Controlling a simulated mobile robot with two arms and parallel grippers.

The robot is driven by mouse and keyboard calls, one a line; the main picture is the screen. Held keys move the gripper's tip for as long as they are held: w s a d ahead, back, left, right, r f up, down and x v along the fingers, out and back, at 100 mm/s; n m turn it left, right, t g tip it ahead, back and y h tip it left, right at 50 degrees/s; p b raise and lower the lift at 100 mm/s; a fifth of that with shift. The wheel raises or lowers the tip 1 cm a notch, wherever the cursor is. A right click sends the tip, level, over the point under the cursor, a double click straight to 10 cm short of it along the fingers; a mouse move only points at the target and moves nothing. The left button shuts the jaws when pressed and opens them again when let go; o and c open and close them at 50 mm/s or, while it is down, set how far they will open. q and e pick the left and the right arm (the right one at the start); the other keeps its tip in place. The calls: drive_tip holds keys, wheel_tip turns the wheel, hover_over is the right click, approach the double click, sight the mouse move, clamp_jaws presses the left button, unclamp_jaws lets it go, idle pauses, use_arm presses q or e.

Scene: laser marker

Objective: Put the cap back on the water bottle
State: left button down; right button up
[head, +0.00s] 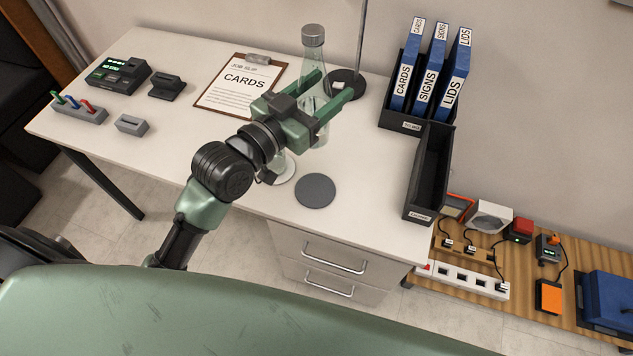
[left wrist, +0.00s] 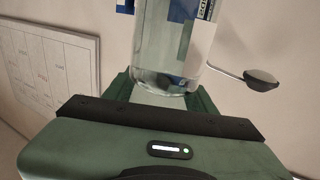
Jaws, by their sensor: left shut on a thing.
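The clear water bottle (head: 314,58) stands upright, or nearly so, near the back of the desk in the head view. A grey cap (head: 313,35) shows at the top of its neck; how tightly it sits I cannot tell. My left gripper (head: 328,92) is shut on the bottle's body, with one green finger on each side. In the left wrist view the bottle (left wrist: 165,50) shows between the fingers, its clear base near the palm; its top is out of frame. Whether the base touches the desk is unclear. My right gripper is not in view.
A grey disc (head: 315,190) lies on the desk (head: 350,220) near the front. A clear round object (head: 284,168) is partly hidden by my wrist. A rod stand (head: 345,82) is close beside the bottle. A clipboard (head: 240,85) lies left; black bins (head: 430,170) stand right.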

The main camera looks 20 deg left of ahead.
use_arm(q)
wheel_tip(320, 180, down, 15)
drive_tip(key=b, duration=0.1)
drive_tip(key=shift+f+b, duration=0.2)
drive_tip(key=shift+b, duration=0.15)
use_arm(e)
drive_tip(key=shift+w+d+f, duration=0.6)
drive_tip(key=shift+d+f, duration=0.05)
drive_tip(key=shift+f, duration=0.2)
use_arm(q)
drive_tip(key=shift+d, duration=0.1)
wheel_tip(320, 180, down, 4)
drive_tip(key=shift+f+b, duration=0.15)
drive_tip(key=shift+b, duration=0.2)
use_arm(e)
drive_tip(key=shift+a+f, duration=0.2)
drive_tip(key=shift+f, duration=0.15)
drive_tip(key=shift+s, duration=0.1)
use_arm(q)
drive_tip(key=shift+f, duration=0.1)
drive_tip(key=shift+c, duration=2.4)
unclamp_jaws()
drive_tip(key=shift+f, duration=0.15)
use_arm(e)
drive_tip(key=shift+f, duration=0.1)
